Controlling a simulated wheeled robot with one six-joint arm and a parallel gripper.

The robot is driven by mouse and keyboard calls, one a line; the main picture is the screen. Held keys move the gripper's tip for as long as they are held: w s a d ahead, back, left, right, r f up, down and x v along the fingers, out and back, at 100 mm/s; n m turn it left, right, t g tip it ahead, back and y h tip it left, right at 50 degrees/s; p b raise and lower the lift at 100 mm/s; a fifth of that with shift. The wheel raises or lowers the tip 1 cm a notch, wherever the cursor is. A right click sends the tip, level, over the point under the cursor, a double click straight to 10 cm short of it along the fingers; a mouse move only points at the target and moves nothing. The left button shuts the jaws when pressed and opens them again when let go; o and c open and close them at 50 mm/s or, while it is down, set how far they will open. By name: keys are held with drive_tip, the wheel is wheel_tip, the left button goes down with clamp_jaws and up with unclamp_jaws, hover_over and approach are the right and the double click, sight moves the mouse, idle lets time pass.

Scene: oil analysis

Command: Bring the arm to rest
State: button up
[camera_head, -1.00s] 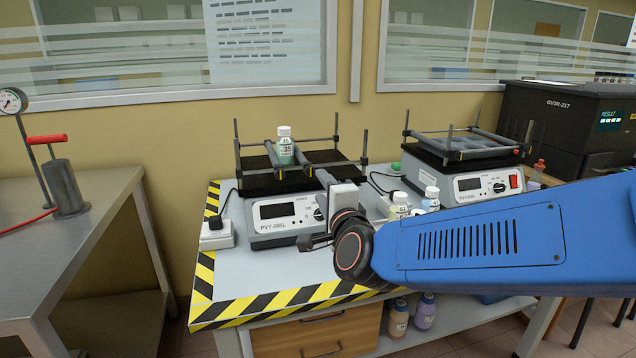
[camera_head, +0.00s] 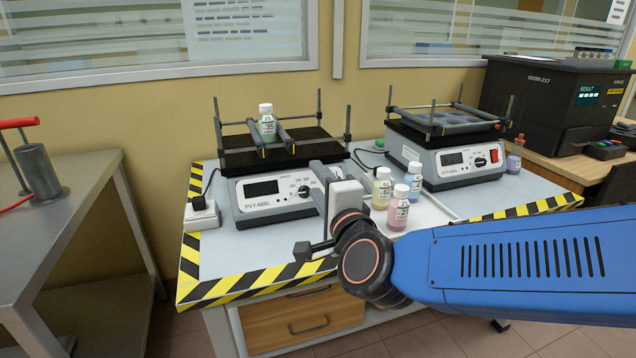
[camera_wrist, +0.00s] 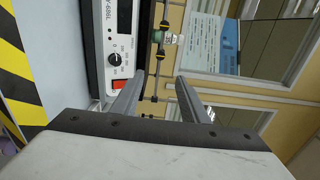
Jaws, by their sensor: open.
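My gripper (camera_wrist: 160,92) is open and empty in the wrist view, its two fingers apart in front of the left shaker. In the head view my blue arm reaches in from the right, with the wrist in front of the left shaker (camera_head: 262,188). A bottle with a green label area, marked 35 (camera_head: 267,124), stands upright on that shaker between its bars. The same bottle shows sideways in the wrist view (camera_wrist: 170,38).
Several bottles, including a yellow one (camera_head: 381,190) and a pink one (camera_head: 399,210), stand on a tray right of my wrist. A second shaker (camera_head: 450,160) stands behind them. A dark analyser (camera_head: 550,100) is at the right. A metal table (camera_head: 70,215) is at the left.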

drive_tip(key=s+d+f+n+g+h, duration=0.2)
drive_tip(key=s+d+f+n+g, duration=0.4)
drive_tip(key=d, duration=0.7)
drive_tip(key=s+d+f+n+g+h, duration=0.3)
drive_tip(key=s+d+f+n+g, duration=0.3)
drive_tip(key=s+d+f+n, duration=0.3)
drive_tip(key=s+d+f, duration=0.2)
drive_tip(key=s+d, duration=0.2)
drive_tip(key=shift+s+g, duration=0.25)
drive_tip(key=shift+g, duration=0.05)
drive_tip(key=shift+o, duration=0.2)
drive_tip(key=shift+d, duration=0.1)
